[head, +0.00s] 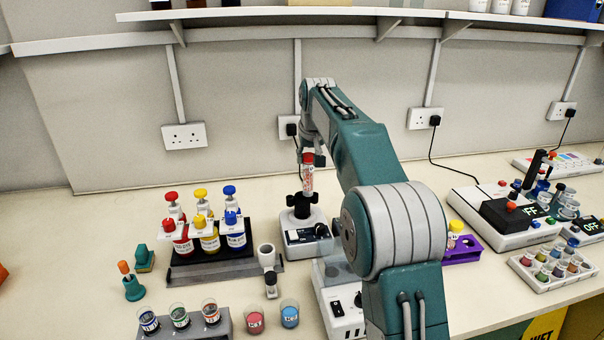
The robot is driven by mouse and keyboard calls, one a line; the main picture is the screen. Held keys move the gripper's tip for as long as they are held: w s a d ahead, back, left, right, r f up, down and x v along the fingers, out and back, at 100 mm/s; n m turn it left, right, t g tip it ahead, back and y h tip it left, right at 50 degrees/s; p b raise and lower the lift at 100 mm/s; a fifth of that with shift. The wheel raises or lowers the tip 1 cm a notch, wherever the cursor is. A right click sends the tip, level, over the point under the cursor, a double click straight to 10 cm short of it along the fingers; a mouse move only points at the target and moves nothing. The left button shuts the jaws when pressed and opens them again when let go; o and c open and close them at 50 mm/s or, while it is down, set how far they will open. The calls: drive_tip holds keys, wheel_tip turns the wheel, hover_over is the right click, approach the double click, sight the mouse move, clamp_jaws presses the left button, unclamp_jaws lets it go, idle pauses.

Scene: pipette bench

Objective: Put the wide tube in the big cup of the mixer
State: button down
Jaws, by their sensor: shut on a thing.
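My gripper (307,150) is above the middle of the bench, mostly hidden by my own arm and small in the picture. It is shut on a red-capped clear tube with a label, which I take as the wide tube (308,181). The tube hangs roughly upright. The mixer (308,236) is a white box with a dark front panel, and a black cup (300,204) stands on its top. The tube's lower end is at the cup's mouth in the picture. I cannot tell whether it is inside or just above or behind it.
Left of the mixer stand red, yellow and blue bottles (237,236) on a dark rack. A white device (338,309) is close in front. A purple rack (464,248) with a yellow-capped tube is right of my arm. Beakers (289,315) stand at the front left.

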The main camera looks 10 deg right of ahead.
sight(308, 176)
drive_tip(key=shift+w+a+f, duration=0.15)
drive_tip(key=shift+a+f, duration=0.1)
drive_tip(key=shift+f, duration=0.1)
drive_tip(key=f, duration=0.3)
drive_tip(key=a+f, duration=0.1)
drive_tip(key=shift+w+f, duration=0.25)
drive_tip(key=shift+w, duration=0.1)
drive_tip(key=shift+f, duration=0.1)
drive_tip(key=shift+c, duration=1.5)
unclamp_jaws()
